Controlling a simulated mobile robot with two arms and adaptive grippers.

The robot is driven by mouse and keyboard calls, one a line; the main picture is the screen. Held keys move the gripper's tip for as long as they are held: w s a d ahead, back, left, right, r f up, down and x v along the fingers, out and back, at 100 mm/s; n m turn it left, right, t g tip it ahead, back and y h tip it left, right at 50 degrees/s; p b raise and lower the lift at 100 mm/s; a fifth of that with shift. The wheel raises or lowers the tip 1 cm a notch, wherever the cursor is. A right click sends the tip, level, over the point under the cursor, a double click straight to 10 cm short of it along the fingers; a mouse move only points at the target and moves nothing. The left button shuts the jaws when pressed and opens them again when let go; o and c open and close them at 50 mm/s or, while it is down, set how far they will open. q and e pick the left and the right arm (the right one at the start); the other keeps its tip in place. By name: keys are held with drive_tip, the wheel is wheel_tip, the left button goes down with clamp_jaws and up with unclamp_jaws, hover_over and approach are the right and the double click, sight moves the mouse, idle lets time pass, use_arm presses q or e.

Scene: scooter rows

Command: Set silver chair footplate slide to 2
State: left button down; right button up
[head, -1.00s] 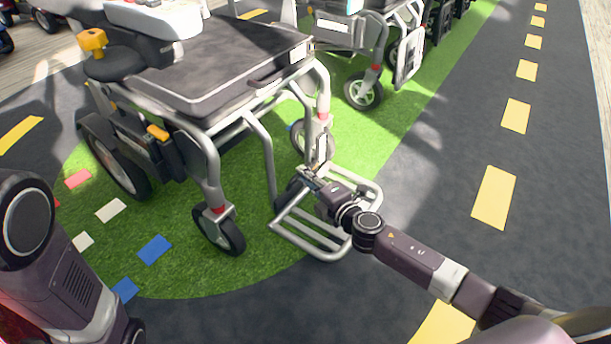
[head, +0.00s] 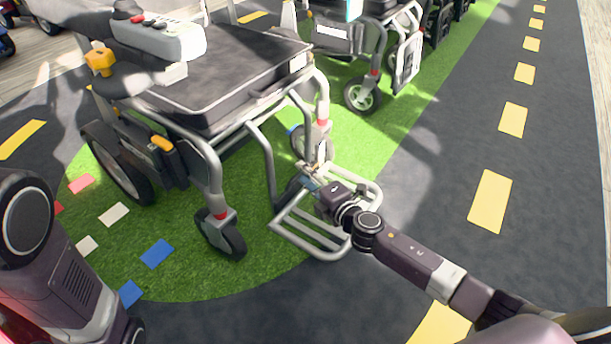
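The silver chair (head: 236,85) is a wheelchair with a black seat and a silver tube frame, standing on green turf. Its footplate (head: 309,243), a silver tube rack, hangs low at the front. My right gripper (head: 313,174) is at the upper back part of the footplate, by the front frame tube. Its fingers are small and partly hidden against the frame, so I cannot tell whether they are shut on it. The slide's number marks cannot be read. My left arm shows at the lower left, but its gripper is out of view.
Another silver chair (head: 371,35) stands behind, with more in a row beyond it. The chair's front caster (head: 221,233) is left of the footplate. Dark road (head: 436,180) with yellow dashes lies open to the right.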

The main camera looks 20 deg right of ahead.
drive_tip(key=shift+s, duration=0.3)
drive_tip(key=v, duration=1.1)
drive_tip(key=shift+s, duration=0.2)
drive_tip(key=shift+d+r, duration=0.1)
